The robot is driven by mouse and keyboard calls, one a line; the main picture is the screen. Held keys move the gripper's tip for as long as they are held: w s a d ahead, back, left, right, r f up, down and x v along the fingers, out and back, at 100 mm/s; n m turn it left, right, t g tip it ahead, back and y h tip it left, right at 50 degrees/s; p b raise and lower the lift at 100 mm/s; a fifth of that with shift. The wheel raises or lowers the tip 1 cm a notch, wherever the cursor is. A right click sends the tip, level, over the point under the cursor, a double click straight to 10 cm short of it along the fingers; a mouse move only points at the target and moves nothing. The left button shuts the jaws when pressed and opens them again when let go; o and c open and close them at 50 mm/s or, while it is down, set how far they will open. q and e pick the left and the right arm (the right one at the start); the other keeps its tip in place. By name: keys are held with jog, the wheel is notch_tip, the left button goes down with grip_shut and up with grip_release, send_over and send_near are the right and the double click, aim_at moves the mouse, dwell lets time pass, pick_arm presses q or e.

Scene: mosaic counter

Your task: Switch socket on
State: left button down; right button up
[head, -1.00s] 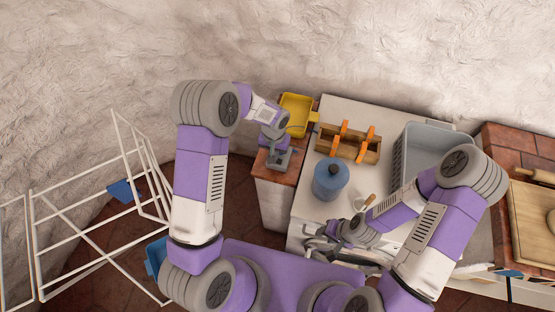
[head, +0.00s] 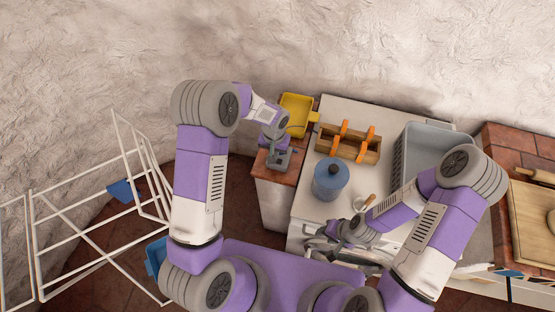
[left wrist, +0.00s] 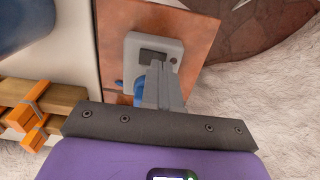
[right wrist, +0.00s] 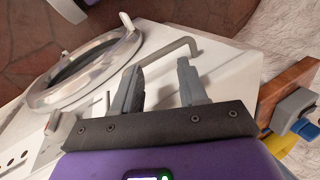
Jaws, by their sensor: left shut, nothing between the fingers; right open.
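The grey socket (left wrist: 171,47) with a dark rectangular switch (left wrist: 152,57) lies on the brick-coloured counter top in the left wrist view. It also shows in the head view (head: 279,160), partly behind my left gripper. My left gripper (left wrist: 160,68) is shut and empty, with its fingertips over or against the socket close to the switch; contact cannot be told. A blue part (left wrist: 139,97) beside the fingers is mostly hidden. My right gripper (right wrist: 156,70) is open and empty, in front of the white counter unit.
A yellow tray (head: 297,101) stands behind the socket. A white drying rack (head: 88,222) stands at the left.

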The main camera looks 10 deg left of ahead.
pick_arm(q)
jog(key=shift+f+b, duration=0.8)
jog(key=shift+f, duration=0.15)
pick_arm(e)
jog(key=shift+f, duration=0.8)
pick_arm(q)
jog(key=shift+r, duration=0.15)
pick_arm(e)
jog(key=shift+r, duration=0.1)
pick_arm(q)
jog(key=shift+r+p, duration=2.1)
jog(key=shift+r, duration=1.35)
pick_arm(e)
jog(key=shift+r, duration=2)
pick_arm(q)
jog(key=shift+f, duration=0.1)
